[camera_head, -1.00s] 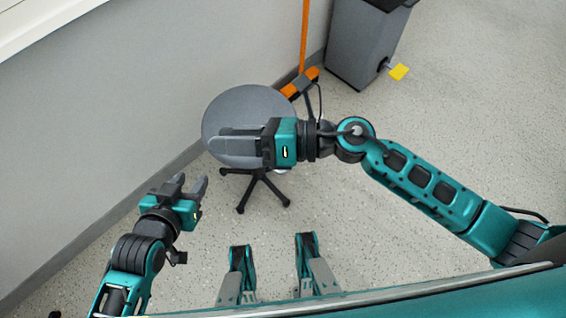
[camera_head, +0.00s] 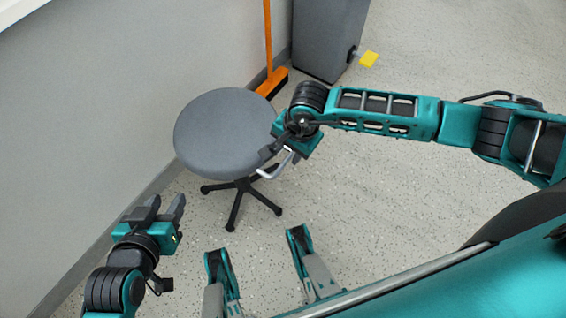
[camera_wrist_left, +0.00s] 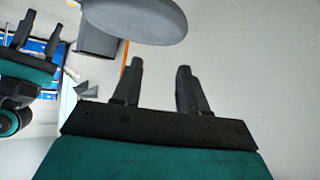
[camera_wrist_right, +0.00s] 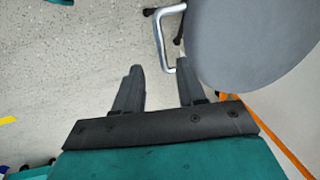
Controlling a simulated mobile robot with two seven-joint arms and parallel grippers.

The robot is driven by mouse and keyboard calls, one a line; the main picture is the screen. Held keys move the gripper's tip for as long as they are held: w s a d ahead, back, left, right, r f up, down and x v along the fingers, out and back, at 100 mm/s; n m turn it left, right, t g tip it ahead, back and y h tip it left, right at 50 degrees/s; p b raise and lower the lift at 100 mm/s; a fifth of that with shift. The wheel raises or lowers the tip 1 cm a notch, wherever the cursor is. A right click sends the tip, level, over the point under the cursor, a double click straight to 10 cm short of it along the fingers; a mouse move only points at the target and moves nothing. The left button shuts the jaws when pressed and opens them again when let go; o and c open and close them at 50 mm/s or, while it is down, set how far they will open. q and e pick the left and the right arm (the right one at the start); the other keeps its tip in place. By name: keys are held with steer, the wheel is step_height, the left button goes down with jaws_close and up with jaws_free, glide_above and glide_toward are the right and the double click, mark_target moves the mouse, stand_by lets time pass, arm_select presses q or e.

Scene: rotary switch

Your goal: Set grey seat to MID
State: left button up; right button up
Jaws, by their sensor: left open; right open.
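The grey round seat (camera_head: 225,130) stands on a black star base with casters, near the wall. It also shows in the left wrist view (camera_wrist_left: 140,20) and the right wrist view (camera_wrist_right: 250,40). A silver lever (camera_wrist_right: 165,38) comes out from under the seat; in the head view the lever (camera_head: 276,168) shows at the seat's right. My right gripper (camera_head: 277,150) is open at the seat's right edge; in the right wrist view its fingers (camera_wrist_right: 158,85) point toward the lever's bent end, with the right finger close to it. My left gripper (camera_head: 164,207) is open and empty, left of and below the seat.
A grey bin (camera_head: 328,40) with a yellow-tipped knob (camera_head: 368,60) stands at the back. An orange broom (camera_head: 270,75) leans by the wall behind the seat. The speckled floor to the right is clear.

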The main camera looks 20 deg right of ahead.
mark_target(283, 165)
steer(key=f, duration=0.2)
steer(key=f+b, duration=0.1)
steer(key=f, duration=0.2)
steer(key=w+a+f+b, duration=0.1)
steer(key=f, duration=0.1)
steer(key=shift+w+f, duration=0.1)
steer(key=shift+f, duration=0.15)
steer(key=shift+c, duration=0.3)
jaws_close()
